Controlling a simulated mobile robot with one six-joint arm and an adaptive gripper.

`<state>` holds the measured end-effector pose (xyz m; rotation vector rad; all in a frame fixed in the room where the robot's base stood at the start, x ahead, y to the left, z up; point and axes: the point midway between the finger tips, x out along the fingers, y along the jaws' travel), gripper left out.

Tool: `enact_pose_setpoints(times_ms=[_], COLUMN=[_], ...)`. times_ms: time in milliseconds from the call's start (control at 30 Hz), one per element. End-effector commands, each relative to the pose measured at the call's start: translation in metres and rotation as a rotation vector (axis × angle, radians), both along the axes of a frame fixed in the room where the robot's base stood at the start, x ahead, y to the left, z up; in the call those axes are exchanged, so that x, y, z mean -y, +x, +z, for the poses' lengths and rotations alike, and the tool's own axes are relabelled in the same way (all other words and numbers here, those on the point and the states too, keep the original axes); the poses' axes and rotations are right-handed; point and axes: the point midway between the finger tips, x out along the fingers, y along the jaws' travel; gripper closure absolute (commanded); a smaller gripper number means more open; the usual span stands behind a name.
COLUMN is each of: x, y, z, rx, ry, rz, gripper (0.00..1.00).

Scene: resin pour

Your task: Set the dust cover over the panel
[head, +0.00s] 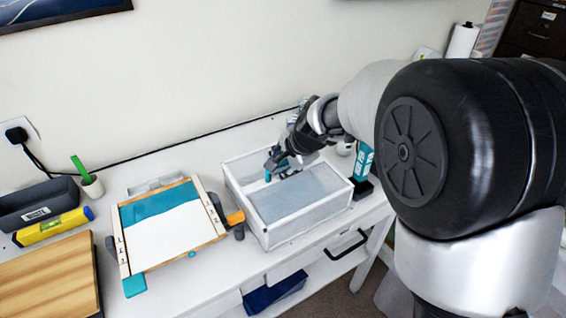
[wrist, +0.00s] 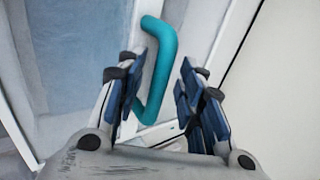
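The dust cover (head: 310,217) is a white-framed, box-like cover with clear panes, standing on the white table right of the panel. It also shows in the wrist view, with its teal bar handle (wrist: 166,50). The panel (head: 165,235) lies to the left, part white and part teal, in a wooden frame. My gripper (head: 277,164) is at the cover's left rear part. In the wrist view my gripper (wrist: 158,88) is open, with the handle between its fingers. The handle is nearer the left finger, and a gap shows to the right finger. Whether it touches the left finger, I cannot tell.
A clamp with an orange handle (head: 235,218) sits between panel and cover. A teal tool (head: 363,162) stands just right of the cover. A wooden board (head: 45,280), a yellow level (head: 52,227) and a dark bin (head: 38,204) are at the left. The wall is close behind.

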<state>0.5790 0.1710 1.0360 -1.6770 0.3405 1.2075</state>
Motion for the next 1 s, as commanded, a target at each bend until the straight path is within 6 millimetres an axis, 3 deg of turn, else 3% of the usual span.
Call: enact_pose_setpoints(times_ms=[267,700,1000], x=[0.003,0.030,0.044], y=[-0.005,-0.045,-0.067], z=[0.008,0.081,0.105], rx=[-0.001,0.002,0.011], ry=[-0.001,0.000,-0.028], rz=[0.000,0.000,0.031], gripper=[0.64,0.64,0.64])
